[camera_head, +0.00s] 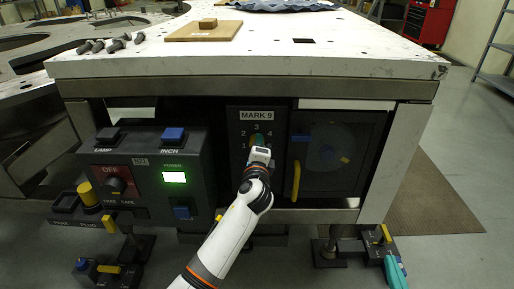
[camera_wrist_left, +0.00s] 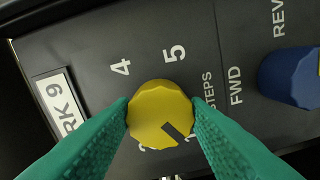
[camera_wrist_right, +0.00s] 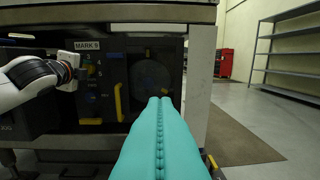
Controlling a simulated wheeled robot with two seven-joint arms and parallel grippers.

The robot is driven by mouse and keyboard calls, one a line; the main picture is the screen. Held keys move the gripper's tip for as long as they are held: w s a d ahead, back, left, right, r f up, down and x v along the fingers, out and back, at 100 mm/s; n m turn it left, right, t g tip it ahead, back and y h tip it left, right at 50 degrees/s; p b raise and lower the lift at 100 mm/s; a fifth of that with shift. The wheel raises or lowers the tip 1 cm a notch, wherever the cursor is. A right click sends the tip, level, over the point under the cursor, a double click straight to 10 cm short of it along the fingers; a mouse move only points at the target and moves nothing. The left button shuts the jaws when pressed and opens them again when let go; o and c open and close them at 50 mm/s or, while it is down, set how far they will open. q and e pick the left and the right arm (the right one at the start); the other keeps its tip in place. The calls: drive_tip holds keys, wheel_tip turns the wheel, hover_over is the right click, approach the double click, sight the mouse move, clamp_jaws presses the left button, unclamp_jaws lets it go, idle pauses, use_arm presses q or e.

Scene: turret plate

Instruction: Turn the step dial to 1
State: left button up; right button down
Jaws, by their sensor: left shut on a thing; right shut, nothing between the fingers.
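The step dial is a yellow knob (camera_wrist_left: 160,113) on a dark panel (camera_wrist_left: 100,100). In the left wrist view my left gripper's teal fingers (camera_wrist_left: 162,118) are shut on it from both sides. Its dark pointer mark faces the lower right of that view. The numbers 4 and 5 show above the knob; the lower marks are partly cut off or covered. In the head view the gripper (camera_head: 258,142) hides most of the dial, below the MARK 9 label (camera_head: 257,115). My right gripper (camera_head: 395,272) is shut and empty, low at the right, away from the panel.
A blue FWD/REV knob (camera_wrist_left: 290,78) sits beside the dial. A yellow handle (camera_head: 296,181) and a dark windowed door (camera_head: 345,135) are right of the panel. A control box with a lit green display (camera_head: 174,177) stands at the left. Open floor (camera_head: 465,170) lies at the right.

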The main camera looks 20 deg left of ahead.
use_arm(q)
drive_tip(key=shift+f, duration=0.15)
drive_tip(key=o, duration=1)
drive_tip(key=shift+s, duration=0.1)
drive_tip(key=p+v, duration=0.2)
drive_tip(key=v, duration=1)
drive_tip(key=shift+r+p, duration=0.2)
drive_tip(key=shift+p, duration=0.2)
use_arm(e)
drive_tip(key=s+d+f+g+h, duration=0.2)
drive_tip(key=s+d+f+g, duration=0.1)
drive_tip(key=s+f+g, duration=0.2)
wheel_tip(320, 180, down, 4)
drive_tip(key=shift+f+g, duration=0.15)
drive_tip(key=shift+g, duration=1.05)
drive_tip(key=shift+s, duration=0.1)
